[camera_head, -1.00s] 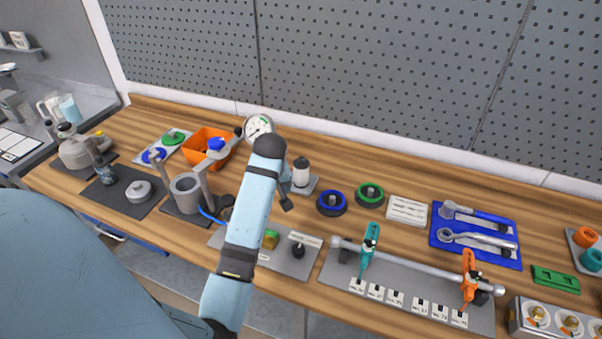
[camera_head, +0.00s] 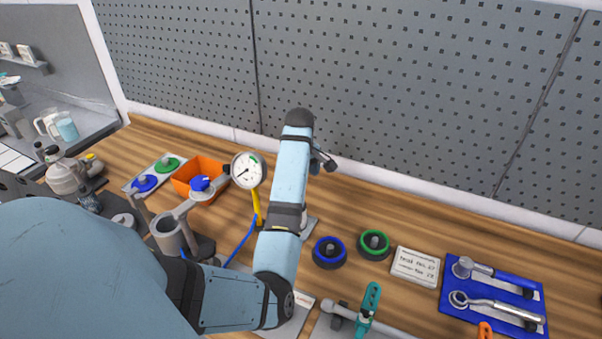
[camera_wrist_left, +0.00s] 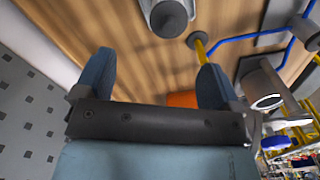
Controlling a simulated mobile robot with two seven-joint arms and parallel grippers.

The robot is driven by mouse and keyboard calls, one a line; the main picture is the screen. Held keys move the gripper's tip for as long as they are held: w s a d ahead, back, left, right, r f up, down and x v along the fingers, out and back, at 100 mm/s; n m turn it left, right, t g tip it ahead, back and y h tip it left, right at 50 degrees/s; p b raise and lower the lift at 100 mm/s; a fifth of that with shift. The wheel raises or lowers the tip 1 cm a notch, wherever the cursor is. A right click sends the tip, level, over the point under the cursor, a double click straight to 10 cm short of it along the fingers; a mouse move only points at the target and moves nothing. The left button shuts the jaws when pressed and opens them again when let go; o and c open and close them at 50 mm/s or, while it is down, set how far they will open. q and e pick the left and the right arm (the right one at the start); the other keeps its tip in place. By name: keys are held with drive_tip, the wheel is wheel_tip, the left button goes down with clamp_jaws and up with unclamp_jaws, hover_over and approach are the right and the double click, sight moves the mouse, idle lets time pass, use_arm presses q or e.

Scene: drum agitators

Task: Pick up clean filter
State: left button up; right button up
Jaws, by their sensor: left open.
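The left gripper (camera_wrist_left: 155,80) is open and empty in the left wrist view, with its two blue-grey fingers spread over the bench. The left gripper (camera_head: 325,160) is partly hidden behind the raised forearm. The right gripper is out of view.
Blue (camera_head: 329,252) and green (camera_head: 374,244) ringed parts, a label block (camera_head: 416,265) and a blue tool tray (camera_head: 492,290) lie to the right.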

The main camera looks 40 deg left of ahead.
use_arm(q)
drive_tip(key=f, duration=0.5)
drive_tip(key=shift+s+f, duration=0.35)
drive_tip(key=shift+f, duration=0.05)
drive_tip(key=shift+w+f, duration=0.1)
drive_tip(key=shift+f, duration=0.2)
drive_tip(key=f, duration=0.2)
drive_tip(key=s+f+p, duration=0.1)
drive_tip(key=f, duration=0.1)
drive_tip(key=shift+w+f+p, duration=0.1)
drive_tip(key=shift+f+p, duration=0.2)
drive_tip(key=shift+f, duration=0.4)
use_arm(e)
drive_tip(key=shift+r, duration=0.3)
use_arm(q)
drive_tip(key=c, duration=1)
drive_tip(key=shift+c, duration=0.4)
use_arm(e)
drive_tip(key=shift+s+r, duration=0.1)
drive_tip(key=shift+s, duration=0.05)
